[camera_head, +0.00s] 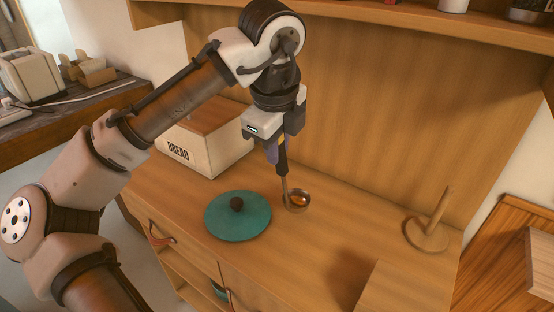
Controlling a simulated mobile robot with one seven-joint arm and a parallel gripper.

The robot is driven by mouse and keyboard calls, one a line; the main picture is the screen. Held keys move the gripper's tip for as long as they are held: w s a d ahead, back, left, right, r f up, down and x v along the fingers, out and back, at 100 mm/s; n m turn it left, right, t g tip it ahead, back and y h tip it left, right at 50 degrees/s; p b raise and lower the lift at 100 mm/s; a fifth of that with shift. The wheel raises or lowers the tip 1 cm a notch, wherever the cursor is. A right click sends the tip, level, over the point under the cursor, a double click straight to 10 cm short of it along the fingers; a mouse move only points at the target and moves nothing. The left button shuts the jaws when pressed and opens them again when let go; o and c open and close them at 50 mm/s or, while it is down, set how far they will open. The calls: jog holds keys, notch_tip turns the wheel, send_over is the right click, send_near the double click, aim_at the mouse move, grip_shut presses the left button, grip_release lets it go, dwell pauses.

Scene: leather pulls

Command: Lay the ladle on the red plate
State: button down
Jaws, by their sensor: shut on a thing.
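My gripper (278,152) is shut on the ladle's dark handle and points down over the wooden counter. The ladle (298,201) hangs below the fingers, its small metallic bowl at the bottom with an orange tint inside. The bowl is at or just above the counter; I cannot tell if it touches. No red plate is visible. A round teal disc (238,222), a plate or a lid, lies on the counter just left of the ladle's bowl.
A bread box (203,148) stands behind the disc at left. A wooden upright holder (430,228) on a round base stands at right. A raised wooden block (395,290) is at front right. A shelf (350,14) runs overhead. Counter between ladle and holder is clear.

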aim_at(277, 167)
jog(key=shift+f, duration=1.75)
jog(key=shift+f, duration=0.2)
jog(key=c, duration=1.3)
grip_release()
jog(key=shift+r, duration=0.15)
